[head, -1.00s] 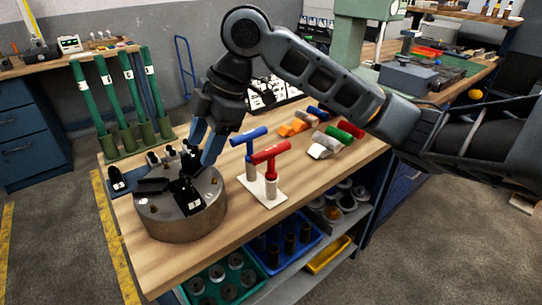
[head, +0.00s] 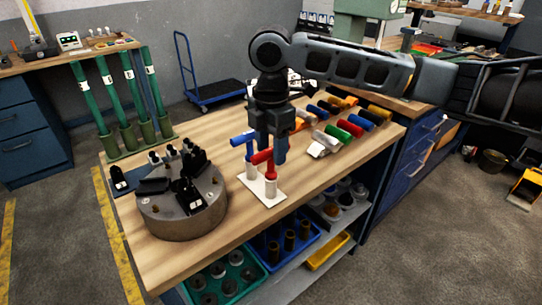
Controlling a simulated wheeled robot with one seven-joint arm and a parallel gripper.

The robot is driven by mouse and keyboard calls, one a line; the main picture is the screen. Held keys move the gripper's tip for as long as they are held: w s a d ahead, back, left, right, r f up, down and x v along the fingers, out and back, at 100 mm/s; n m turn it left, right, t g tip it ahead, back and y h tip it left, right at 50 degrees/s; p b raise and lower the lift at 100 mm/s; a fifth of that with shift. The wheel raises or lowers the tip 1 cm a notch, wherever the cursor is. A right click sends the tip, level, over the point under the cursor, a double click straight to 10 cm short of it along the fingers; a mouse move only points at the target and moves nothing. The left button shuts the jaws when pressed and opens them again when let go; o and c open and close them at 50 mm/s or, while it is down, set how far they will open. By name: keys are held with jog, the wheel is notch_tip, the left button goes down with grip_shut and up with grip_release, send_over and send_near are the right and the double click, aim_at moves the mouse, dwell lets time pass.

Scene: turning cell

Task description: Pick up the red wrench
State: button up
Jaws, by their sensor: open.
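The red wrench (head: 262,157) is a T-handled key with a red bar on top. It stands upright in a white holder plate (head: 252,189) on the wooden bench. A blue T-handled wrench (head: 243,139) stands in the same plate just behind and left of it.
A round lathe chuck (head: 182,212) with black jaws sits left of the holder on the bench (head: 247,228). Several coloured rolls (head: 350,128) lie right of my gripper. Green posts (head: 127,100) stand at the back left. The shelf below holds a blue bin (head: 262,250).

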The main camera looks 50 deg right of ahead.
jog(key=shift+f, duration=0.75)
jog(key=shift+c, duration=0.3)
grip_shut()
